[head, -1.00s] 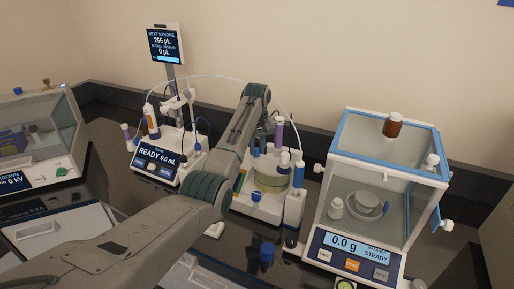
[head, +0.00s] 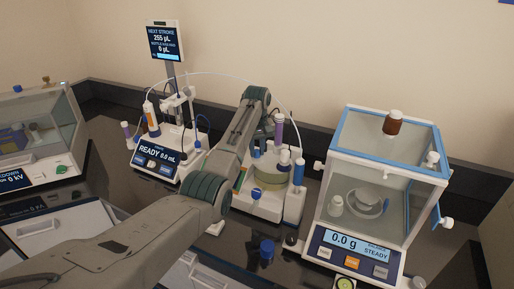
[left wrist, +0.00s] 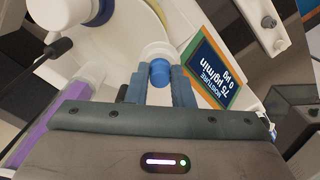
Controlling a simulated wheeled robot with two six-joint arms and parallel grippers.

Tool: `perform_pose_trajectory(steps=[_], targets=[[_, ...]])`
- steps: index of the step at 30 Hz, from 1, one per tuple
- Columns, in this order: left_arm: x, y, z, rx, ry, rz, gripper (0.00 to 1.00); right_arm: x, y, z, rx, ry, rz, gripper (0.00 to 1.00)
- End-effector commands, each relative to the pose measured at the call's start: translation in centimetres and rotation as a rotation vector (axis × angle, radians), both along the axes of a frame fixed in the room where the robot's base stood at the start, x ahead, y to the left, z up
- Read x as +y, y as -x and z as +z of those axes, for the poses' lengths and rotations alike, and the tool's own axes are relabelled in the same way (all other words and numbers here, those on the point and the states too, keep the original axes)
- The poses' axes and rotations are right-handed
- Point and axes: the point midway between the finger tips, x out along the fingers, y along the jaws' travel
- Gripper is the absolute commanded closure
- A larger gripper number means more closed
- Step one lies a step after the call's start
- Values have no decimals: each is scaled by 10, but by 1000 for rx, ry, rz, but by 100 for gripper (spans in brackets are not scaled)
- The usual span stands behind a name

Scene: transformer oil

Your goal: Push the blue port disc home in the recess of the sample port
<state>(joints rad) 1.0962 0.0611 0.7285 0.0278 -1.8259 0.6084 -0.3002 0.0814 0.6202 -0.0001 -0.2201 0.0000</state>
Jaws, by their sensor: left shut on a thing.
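The blue port disc (left wrist: 160,72) sits between the fingertips of my left gripper (left wrist: 160,84) in the left wrist view. My left gripper is shut on it. The disc is at the mouth of the white sample port (left wrist: 157,50) on the glass vessel (left wrist: 112,40); whether it is fully seated cannot be told. In the head view the vessel (head: 271,174) stands on a white base, and my left arm hides most of the gripper and the port.
A balance (head: 375,190) with glass walls stands close on the right. A titrator (head: 170,150) stands to the left. A moisture display (left wrist: 212,68) is beside the port.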

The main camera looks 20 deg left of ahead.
Motion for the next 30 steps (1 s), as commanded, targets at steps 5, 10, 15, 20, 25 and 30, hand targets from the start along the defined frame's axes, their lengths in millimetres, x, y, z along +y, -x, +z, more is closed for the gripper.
perform_pose_trajectory(steps=[5,10,15,20,25,30], targets=[[0,0,-1,0,0,0,58,1,0,0,0,-1,-1,18],[0,0,-1,0,0,0,54,3,0,0,0,-3,-1,18],[0,0,0,-1,0,0,54,3,0,-2,0,-3,-1,18],[0,-1,16,-6,0,0,54,3,0,-13,0,-3,-1,18],[0,-1,51,-7,0,0,54,3,0,-33,0,-3,-1,18],[0,0,93,-1,0,0,54,3,0,-25,0,-3,-1,18]])
